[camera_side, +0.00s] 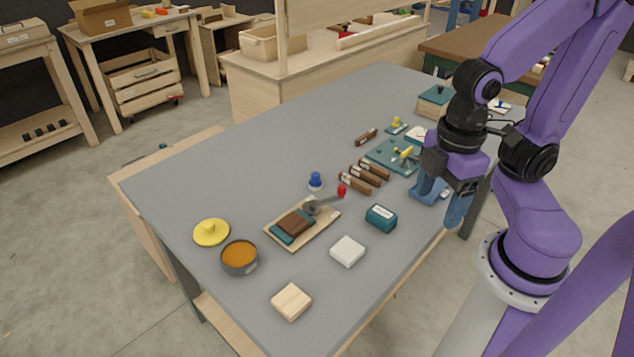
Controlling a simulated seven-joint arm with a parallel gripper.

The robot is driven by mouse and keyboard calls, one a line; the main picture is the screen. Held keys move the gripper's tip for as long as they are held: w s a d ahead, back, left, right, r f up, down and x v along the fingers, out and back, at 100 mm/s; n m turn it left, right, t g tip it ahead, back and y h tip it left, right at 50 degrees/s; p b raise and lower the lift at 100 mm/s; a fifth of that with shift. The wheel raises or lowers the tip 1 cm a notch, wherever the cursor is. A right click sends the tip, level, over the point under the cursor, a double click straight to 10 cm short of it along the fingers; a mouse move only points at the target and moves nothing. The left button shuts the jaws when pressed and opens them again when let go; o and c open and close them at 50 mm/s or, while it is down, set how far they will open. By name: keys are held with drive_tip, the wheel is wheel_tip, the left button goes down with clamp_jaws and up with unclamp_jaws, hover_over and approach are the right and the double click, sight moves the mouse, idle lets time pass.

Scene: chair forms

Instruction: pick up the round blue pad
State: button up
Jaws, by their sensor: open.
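A small round blue thing (316,179), the only round blue item I can make out, stands upright near the middle of the grey table. It has a domed blue top over a pale base; it is too small to tell more. My gripper (443,208) hangs at the table's right edge, fingers pointing down. It is open, with nothing seen between its blue fingers. It is well to the right of the blue thing and apart from it.
A board (272,231) with a brown block and a red-handled tool lies just in front of the blue thing. Brown-handled tools (364,177) and a teal box (381,218) lie between it and my gripper. The table (225,178) is clear behind and left.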

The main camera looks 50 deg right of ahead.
drive_tip(key=w+a+n+h, duration=0.1)
drive_tip(key=w+a, duration=0.1)
drive_tip(key=w, duration=1)
drive_tip(key=w+a+h, duration=0.2)
drive_tip(key=w+a, duration=0.1)
drive_tip(key=w, duration=0.8)
drive_tip(key=n+g+h, duration=0.1)
drive_tip(key=h, duration=0.1)
hover_over(314, 174)
drive_tip(key=w+a, duration=0.2)
drive_tip(key=a, duration=0.4)
wheel_tip(314, 174, down, 8)
drive_tip(key=x, duration=1.1)
drive_tip(key=s+x, duration=0.1)
drive_tip(key=x, duration=0.5)
drive_tip(key=c, duration=1.2)
